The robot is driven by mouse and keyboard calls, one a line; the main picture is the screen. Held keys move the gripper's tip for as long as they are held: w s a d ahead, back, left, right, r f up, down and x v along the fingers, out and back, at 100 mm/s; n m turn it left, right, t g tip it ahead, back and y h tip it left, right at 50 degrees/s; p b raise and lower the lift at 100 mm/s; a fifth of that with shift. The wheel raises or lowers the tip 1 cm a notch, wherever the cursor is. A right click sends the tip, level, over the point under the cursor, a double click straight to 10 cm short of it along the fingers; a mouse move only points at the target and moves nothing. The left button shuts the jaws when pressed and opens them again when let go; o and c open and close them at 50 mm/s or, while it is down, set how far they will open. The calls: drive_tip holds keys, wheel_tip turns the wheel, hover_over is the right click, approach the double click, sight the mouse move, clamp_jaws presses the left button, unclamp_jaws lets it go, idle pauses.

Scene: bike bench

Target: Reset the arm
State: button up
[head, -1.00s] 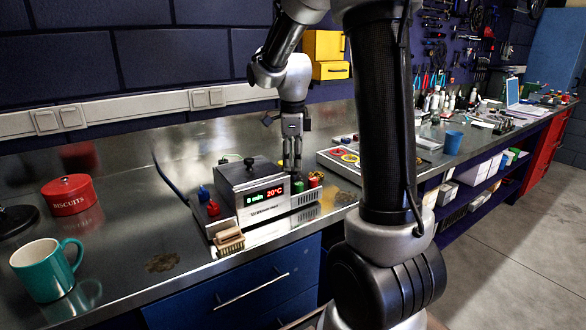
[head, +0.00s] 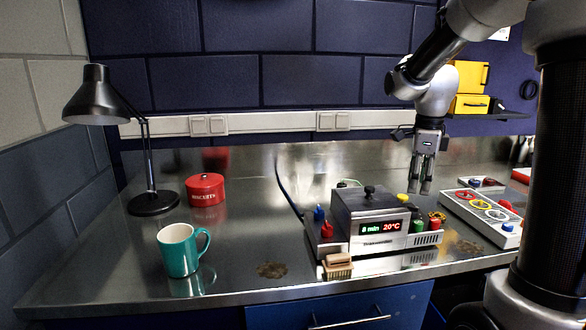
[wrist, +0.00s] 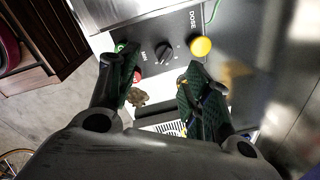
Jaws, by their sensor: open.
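My gripper (head: 421,188) hangs pointing down above the right rear part of the grey machine (head: 372,240) with the lit display, in the head view. It is open and holds nothing. In the wrist view its two dark green finger pads (wrist: 160,100) stand apart. Between and beyond them show a black knob (wrist: 164,50) and a yellow button (wrist: 201,46) on the machine's panel. A small tan, crumbly-looking thing (wrist: 137,97) shows between the fingers; I cannot tell what it is.
A teal mug (head: 179,250), a red biscuit tin (head: 205,190) and a black lamp (head: 153,203) stand on the left of the steel bench. A wooden brush (head: 338,264) lies before the machine. A panel with coloured rings (head: 480,214) is at right.

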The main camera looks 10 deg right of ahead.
drive_tip(key=s+a+r+n+t, duration=0.1)
drive_tip(key=s+a+n+t, duration=0.1)
drive_tip(key=s+n, duration=0.9)
drive_tip(key=s+a+r+n+t, duration=0.1)
drive_tip(key=s+a+r+n, duration=0.1)
drive_tip(key=s+n, duration=0.9)
drive_tip(key=shift+s+a+r+n+t, duration=0.2)
drive_tip(key=shift+n+t, duration=0.2)
drive_tip(key=shift+n, duration=0.6)
